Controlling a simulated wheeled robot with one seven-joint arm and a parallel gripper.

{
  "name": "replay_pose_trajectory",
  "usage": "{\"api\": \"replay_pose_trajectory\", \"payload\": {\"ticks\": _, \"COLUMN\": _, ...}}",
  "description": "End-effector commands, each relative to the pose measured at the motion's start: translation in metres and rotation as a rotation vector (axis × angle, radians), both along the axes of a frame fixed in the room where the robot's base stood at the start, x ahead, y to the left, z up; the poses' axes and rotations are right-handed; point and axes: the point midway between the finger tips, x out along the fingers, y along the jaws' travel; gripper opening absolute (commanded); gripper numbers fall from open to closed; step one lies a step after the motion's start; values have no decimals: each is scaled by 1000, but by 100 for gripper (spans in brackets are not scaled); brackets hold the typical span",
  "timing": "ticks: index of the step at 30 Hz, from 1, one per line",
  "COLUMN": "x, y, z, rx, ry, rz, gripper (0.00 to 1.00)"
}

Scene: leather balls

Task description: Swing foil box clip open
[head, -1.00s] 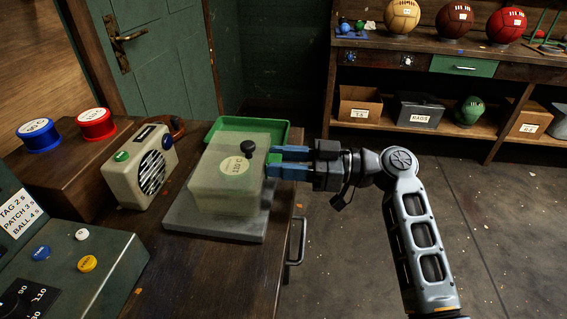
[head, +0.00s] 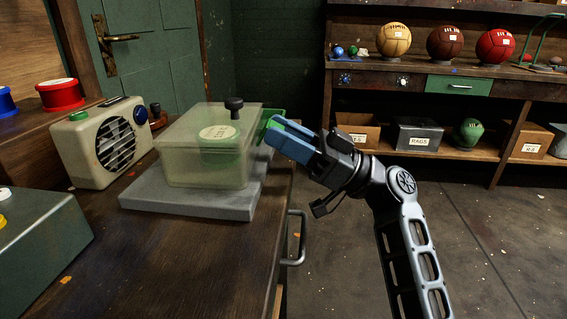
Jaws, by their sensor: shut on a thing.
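The foil box (head: 205,165) is a translucent, pale greenish box with a round label and a dark knob (head: 234,104) on top. It sits on a grey slab (head: 185,203) on the wooden bench. My gripper (head: 274,136) is at the box's right side, near its upper edge, its blue fingers tilted up and to the left. It is shut on the green clip (head: 273,124), of which only a small bright piece shows by the fingertips. The fingers hide the rest, so I cannot tell the clip's exact angle.
A cream radio-like unit (head: 101,143) stands left of the box, with a red spool (head: 60,96) behind it. A green control box (head: 38,243) is at the front left. A metal handle (head: 297,240) juts from the bench's right edge. Open floor lies right of it.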

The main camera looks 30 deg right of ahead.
Motion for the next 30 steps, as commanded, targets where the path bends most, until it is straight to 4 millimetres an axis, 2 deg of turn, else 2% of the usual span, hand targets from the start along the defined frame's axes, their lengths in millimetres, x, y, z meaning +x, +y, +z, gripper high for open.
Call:
{"api": "replay_pose_trajectory", "payload": {"ticks": 1, "x": 0, "y": 0, "z": -12, "rx": 19, "ry": -14, "rz": 1, "gripper": 12}}
{"api": "replay_pose_trajectory", "payload": {"ticks": 3, "x": 0, "y": 0, "z": -14, "rx": 47, "ry": -32, "rz": 2, "gripper": 12}}
{"api": "replay_pose_trajectory", "payload": {"ticks": 18, "x": -1, "y": -1, "z": -17, "rx": 205, "ry": -132, "rz": 2, "gripper": 12}}
{"api": "replay_pose_trajectory", "payload": {"ticks": 30, "x": -1, "y": -1, "z": -14, "rx": 248, "ry": -158, "rz": -1, "gripper": 12}}
